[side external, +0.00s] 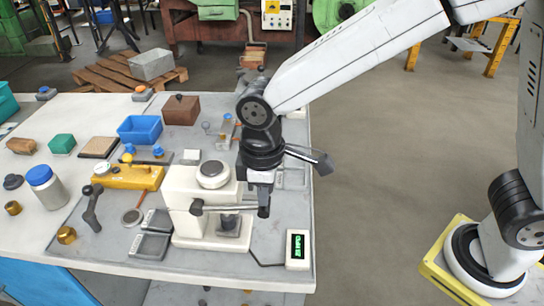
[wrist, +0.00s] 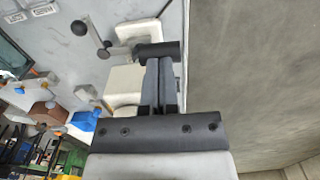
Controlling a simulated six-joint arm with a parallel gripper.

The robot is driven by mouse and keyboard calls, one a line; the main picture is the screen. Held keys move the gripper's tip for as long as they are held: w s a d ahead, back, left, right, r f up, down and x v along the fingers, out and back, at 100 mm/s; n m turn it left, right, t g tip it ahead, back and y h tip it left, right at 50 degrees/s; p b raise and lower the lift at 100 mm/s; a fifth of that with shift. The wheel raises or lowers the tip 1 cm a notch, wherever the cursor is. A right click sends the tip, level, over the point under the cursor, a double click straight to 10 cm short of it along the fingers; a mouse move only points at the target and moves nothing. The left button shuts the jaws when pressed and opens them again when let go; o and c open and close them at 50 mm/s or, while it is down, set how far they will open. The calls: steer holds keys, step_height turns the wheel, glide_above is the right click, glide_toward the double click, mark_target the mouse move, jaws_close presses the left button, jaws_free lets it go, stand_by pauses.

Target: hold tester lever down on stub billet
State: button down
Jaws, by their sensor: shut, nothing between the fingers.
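The white tester (side external: 185,205) stands near the table's front right, with a round top (side external: 213,173). Its lever (side external: 228,208) runs about level across the front, from a dark round end to my gripper. The stub billet appears as a small dark cylinder (side external: 229,221) on the tester's base, under the lever. My gripper (side external: 263,208) is shut and empty, pointing down at the lever's right end. In the wrist view, my fingertips (wrist: 161,62) meet or overlap a dark cylindrical grip (wrist: 157,49); firm contact cannot be told. The tester's white body (wrist: 122,86) is beside them.
A small readout (side external: 298,248) with green lit characters lies at the table's front right corner. A yellow fixture (side external: 130,177), a blue bin (side external: 140,129), a brown box (side external: 181,109) and a blue-capped jar (side external: 47,187) stand to the left and behind.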

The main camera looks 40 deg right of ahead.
steer(key=shift+r, duration=2.85)
steer(key=shift+r, duration=2.5)
steer(key=s+d+f+m+t, duration=0.1)
steer(key=d+f+m, duration=0.3)
steer(key=d+f, duration=0.4)
steer(key=s+d+f+m+t, duration=0.1)
steer(key=s+d+f+m, duration=0.2)
steer(key=d, duration=1)
step_height(320, 180, down, 5)
steer(key=shift+s+d+r+m+t, duration=0.15)
steer(key=shift+s+d+m+t, duration=0.2)
steer(key=shift+m, duration=0.65)
